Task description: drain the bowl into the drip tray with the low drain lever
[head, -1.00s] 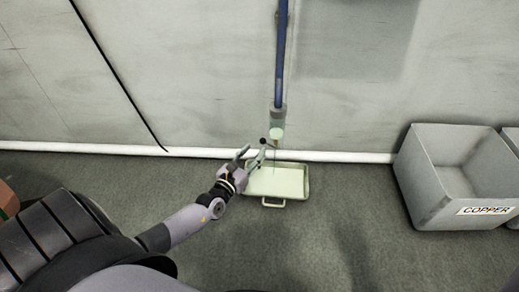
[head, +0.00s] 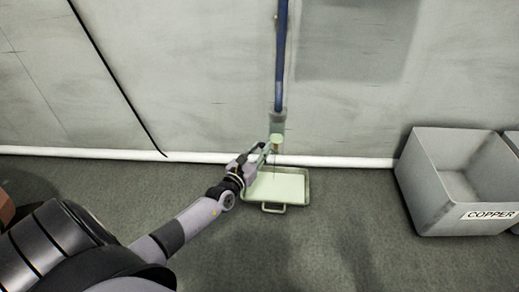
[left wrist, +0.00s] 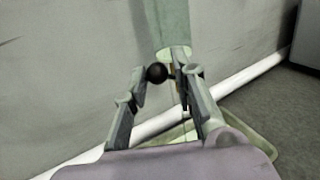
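The pale green drip tray (head: 304,186) lies on the floor below the blue drain pipe (head: 281,60); its rim also shows in the left wrist view (left wrist: 255,142). The pipe ends in a pale green fitting (head: 277,138) above the tray. The drain lever's black ball knob (left wrist: 157,73) shows in the left wrist view. My left gripper (head: 263,149) is at the fitting. In the wrist view its fingers (left wrist: 163,78) are apart, with the knob between their tips, nearer the left one. I cannot tell whether they touch it. The bowl and my right gripper are out of view.
A grey bin (head: 425,185) labelled COPPER stands on the floor at the right. A pale wall (head: 180,80) with a white pipe (head: 350,162) along its foot is close behind the drain. The floor in front of the tray is clear.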

